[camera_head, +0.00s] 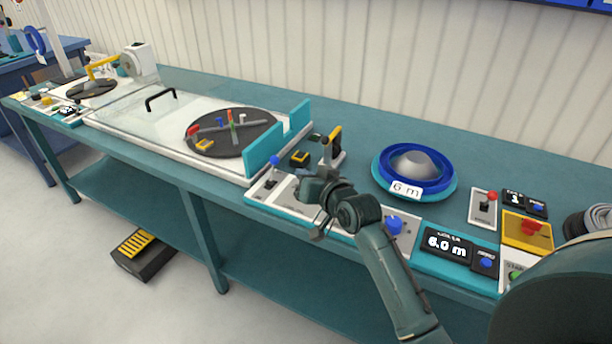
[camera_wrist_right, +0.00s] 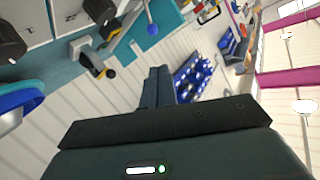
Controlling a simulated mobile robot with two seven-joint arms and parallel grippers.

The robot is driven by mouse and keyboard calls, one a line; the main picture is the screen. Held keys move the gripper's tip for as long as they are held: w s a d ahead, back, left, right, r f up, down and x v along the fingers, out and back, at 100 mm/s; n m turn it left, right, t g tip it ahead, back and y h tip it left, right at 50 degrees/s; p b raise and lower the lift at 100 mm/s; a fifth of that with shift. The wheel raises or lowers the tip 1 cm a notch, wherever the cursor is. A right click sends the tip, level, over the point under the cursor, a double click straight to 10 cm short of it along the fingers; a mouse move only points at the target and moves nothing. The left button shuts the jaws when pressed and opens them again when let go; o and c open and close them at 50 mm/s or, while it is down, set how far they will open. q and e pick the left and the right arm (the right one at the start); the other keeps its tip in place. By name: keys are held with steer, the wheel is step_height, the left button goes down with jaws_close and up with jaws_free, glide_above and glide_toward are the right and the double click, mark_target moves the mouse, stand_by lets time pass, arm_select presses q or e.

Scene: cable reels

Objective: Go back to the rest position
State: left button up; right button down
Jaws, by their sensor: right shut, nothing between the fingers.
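My right gripper (camera_head: 312,192) is above the panel with the blue-knobbed lever (camera_head: 274,162), near the bench's front edge. In the right wrist view its two dark fingers (camera_wrist_right: 160,85) are together with nothing between them. They point out over the bench toward the room, clear of any object. My right arm reaches in from the lower right and hides part of the panel beneath it. My left gripper is in neither view.
A blue reel (camera_head: 383,158) with a "6 m" tag lies right of my gripper. A yellow-and-black tool (camera_head: 334,142) stands close behind it. The "6.0 m" display (camera_head: 446,245) and red button (camera_head: 530,228) are at right.

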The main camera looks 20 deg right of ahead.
steer(key=shift+s, duration=0.15)
stand_by(0.3)
steer(key=s+a+f+n+g, duration=0.1)
steer(key=s+a+f+n, duration=0.1)
steer(key=s+f, duration=0.4)
steer(key=s+a+f+n+g+y, duration=0.1)
steer(key=s+a+f, duration=0.4)
steer(key=s, duration=0.7)
steer(key=s+a+f+n+g, duration=0.2)
steer(key=s+f, duration=0.4)
steer(key=s, duration=0.3)
steer(key=shift+s+a+f+n+y, duration=0.15)
steer(key=shift+a+f+n+y, duration=0.25)
steer(key=shift+a+n, duration=0.25)
